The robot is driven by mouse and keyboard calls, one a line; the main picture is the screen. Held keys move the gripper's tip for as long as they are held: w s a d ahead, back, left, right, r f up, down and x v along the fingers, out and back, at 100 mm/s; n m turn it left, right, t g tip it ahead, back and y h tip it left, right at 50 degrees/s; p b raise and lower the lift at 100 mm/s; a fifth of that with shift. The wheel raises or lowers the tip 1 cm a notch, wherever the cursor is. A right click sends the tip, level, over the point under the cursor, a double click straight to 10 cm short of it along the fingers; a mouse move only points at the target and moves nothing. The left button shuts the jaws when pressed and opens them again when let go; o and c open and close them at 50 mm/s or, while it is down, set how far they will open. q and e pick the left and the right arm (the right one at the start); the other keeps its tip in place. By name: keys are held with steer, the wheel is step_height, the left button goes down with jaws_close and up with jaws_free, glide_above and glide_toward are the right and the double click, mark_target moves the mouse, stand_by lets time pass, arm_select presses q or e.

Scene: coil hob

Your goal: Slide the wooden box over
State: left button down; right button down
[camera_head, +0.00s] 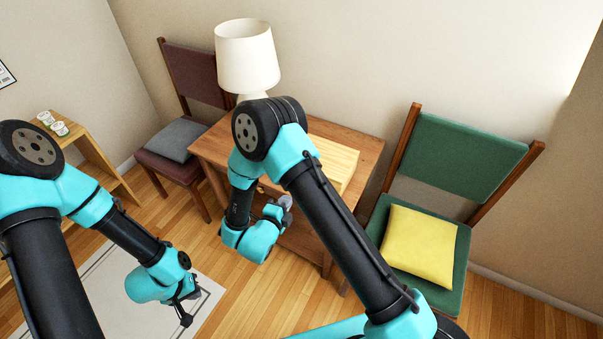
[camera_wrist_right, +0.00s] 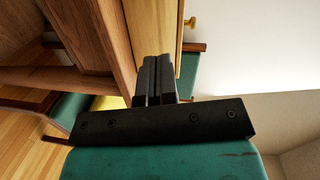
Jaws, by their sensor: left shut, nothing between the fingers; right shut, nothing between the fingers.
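The wooden box (camera_head: 337,163) is pale wood and lies on the brown wooden table (camera_head: 367,148); my right arm hides much of it in the head view. Its pale side also shows in the right wrist view (camera_wrist_right: 151,28). My right gripper (camera_head: 286,204) is low at the table's front, partly hidden by its own wrist. In the right wrist view its two fingers (camera_wrist_right: 155,65) are shut and empty, and their tips appear close to the box; I cannot tell if they touch. My left gripper (camera_head: 187,316) is shut and empty, low over the pale rug, away from the table.
A white lamp (camera_head: 247,57) stands at the table's back left. A chair with a grey cushion (camera_head: 176,140) is left of the table; a green chair with a yellow cushion (camera_head: 419,246) is right. A small shelf (camera_head: 90,160) holds several jars at far left.

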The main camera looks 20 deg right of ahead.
steer(key=s+a+r+m+h, duration=0.1)
steer(key=a+r+m, duration=0.1)
steer(key=shift+s+a+m+h, duration=0.1)
steer(key=shift+s+m+h, duration=0.05)
steer(key=shift+m+h, duration=0.2)
steer(key=x, duration=1.4)
